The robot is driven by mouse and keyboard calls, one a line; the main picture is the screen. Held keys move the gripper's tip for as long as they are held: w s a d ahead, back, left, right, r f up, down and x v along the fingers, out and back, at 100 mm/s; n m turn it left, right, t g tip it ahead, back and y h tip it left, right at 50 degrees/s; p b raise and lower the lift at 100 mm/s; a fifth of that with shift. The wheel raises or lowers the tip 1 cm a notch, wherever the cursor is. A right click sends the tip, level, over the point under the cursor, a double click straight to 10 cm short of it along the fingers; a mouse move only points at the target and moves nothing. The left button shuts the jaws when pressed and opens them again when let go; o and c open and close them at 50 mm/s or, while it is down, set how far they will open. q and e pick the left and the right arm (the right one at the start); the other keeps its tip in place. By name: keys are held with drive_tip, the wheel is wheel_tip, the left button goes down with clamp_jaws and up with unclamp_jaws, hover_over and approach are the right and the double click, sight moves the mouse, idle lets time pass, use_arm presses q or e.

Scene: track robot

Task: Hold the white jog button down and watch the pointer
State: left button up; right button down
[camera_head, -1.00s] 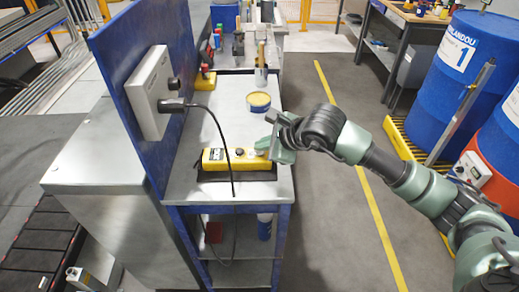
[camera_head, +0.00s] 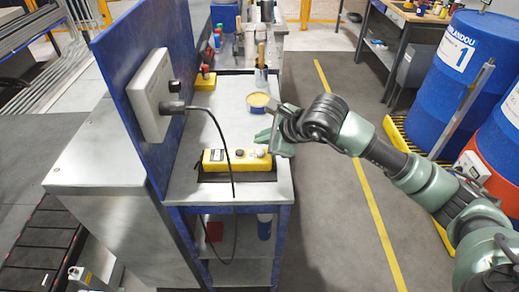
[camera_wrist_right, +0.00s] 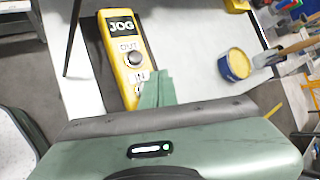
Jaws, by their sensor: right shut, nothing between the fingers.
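The yellow jog pendant (camera_head: 222,161) lies on a dark mat on the bench. Its white button (camera_head: 260,153) is near the right end, with a dark button (camera_head: 239,152) to its left. In the right wrist view the pendant (camera_wrist_right: 113,48) reads JOG, OUT and IN; the fingers hide the end near IN, and the white button is not seen there. My right gripper (camera_head: 264,136) is shut and empty, its green fingertips just beyond the white button and apparently apart from it. The fingertips also show in the wrist view (camera_wrist_right: 155,90). My left gripper is not in view. I cannot make out a pointer.
A black cable (camera_head: 222,130) runs from the grey box (camera_head: 150,92) on the blue panel (camera_head: 118,62) across the bench. A yellow tin (camera_head: 258,101) stands behind my gripper. Blue drums (camera_head: 449,75) stand at the right. The aisle floor is clear.

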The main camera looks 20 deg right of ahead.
sight(262, 153)
wheel_tip(262, 153, up, 4)
drive_tip(key=shift+r+p, duration=0.1)
drive_tip(key=shift+p, duration=0.7)
